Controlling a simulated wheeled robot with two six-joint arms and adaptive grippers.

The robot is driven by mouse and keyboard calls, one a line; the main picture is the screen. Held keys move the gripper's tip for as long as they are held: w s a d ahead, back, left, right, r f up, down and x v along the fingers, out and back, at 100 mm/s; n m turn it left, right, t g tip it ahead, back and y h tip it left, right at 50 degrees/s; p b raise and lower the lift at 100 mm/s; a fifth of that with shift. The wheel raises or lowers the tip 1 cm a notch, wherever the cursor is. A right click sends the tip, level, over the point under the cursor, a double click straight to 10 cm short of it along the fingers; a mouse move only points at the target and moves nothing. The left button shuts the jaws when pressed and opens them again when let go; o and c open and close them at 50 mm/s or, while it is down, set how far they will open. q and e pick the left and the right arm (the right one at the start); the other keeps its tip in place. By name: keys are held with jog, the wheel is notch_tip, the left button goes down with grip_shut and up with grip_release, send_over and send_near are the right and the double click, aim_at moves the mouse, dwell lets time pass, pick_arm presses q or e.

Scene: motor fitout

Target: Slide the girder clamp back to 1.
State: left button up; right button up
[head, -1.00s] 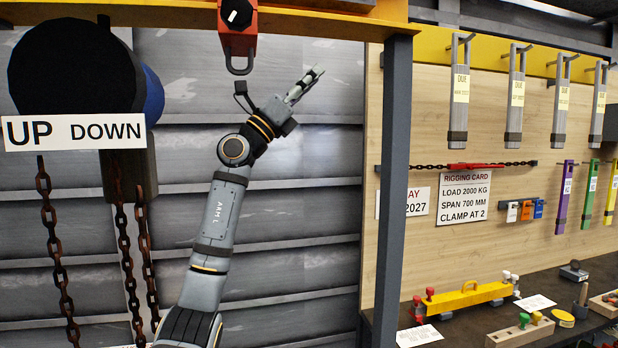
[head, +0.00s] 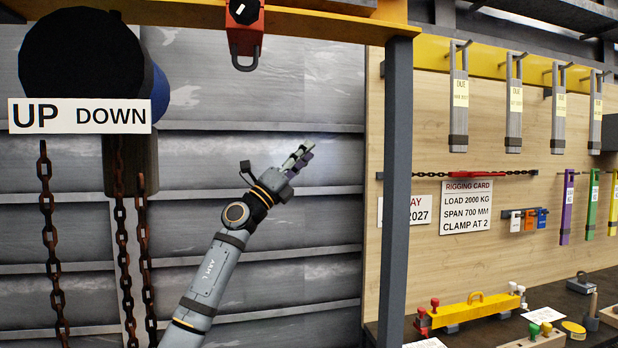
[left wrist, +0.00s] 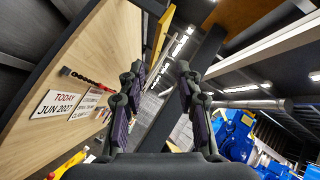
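The red girder clamp (head: 244,38), with a black knob on its face and a loop below, hangs on the yellow girder (head: 320,22) at the top of the head view. Any position numbers on the girder are not visible. My left gripper (head: 303,154) is below and to the right of the clamp, clear of it, in front of the grey wall. In the left wrist view its two fingers (left wrist: 160,82) stand apart with nothing between them. The clamp cannot be made out in the left wrist view. My right gripper is in neither current view.
A dark post (head: 396,190) stands right of my left arm. Left are a hoist with an UP DOWN sign (head: 80,115) and hanging rusty chains (head: 50,230). Right are a board with a rigging card (head: 466,207) reading "CLAMP AT 2", and a bench holding a yellow beam (head: 467,311).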

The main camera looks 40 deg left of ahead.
pick_arm(q)
jog(key=w+f+n+y, duration=0.2)
jog(key=w+f+n, duration=0.1)
jog(key=f, duration=0.2)
jog(key=shift+w+a+f, duration=0.3)
jog(key=shift+w+a, duration=0.05)
jog(key=shift+a, duration=0.1)
